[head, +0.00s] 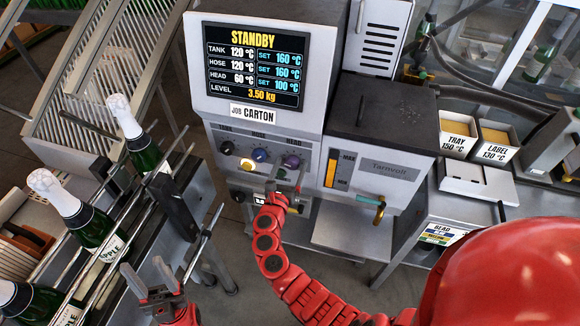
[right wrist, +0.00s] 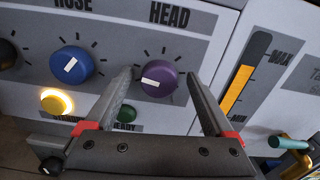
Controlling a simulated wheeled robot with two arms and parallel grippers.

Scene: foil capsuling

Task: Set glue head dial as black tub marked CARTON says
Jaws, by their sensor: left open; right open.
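The purple HEAD dial (head: 291,160) is on the glue machine's front panel, and in the right wrist view (right wrist: 158,80) its white pointer mark lies nearly level. My right gripper (head: 287,176) is open, its fingers on either side of the dial; I cannot tell whether they touch it. My left gripper (head: 146,270) is open and empty by the bottle rail. The display (head: 254,65) reads STANDBY, HEAD 60 °C, SET 100 °C. A label (head: 253,114) below it reads JOB CARTON. I see no black tub marked CARTON.
Tubs marked TRAY 150 °C (head: 457,143) and LABEL 130 °C (head: 496,152) stand at right. The blue HOSE dial (right wrist: 71,66) and lit yellow button (right wrist: 54,102) are close to my right gripper.

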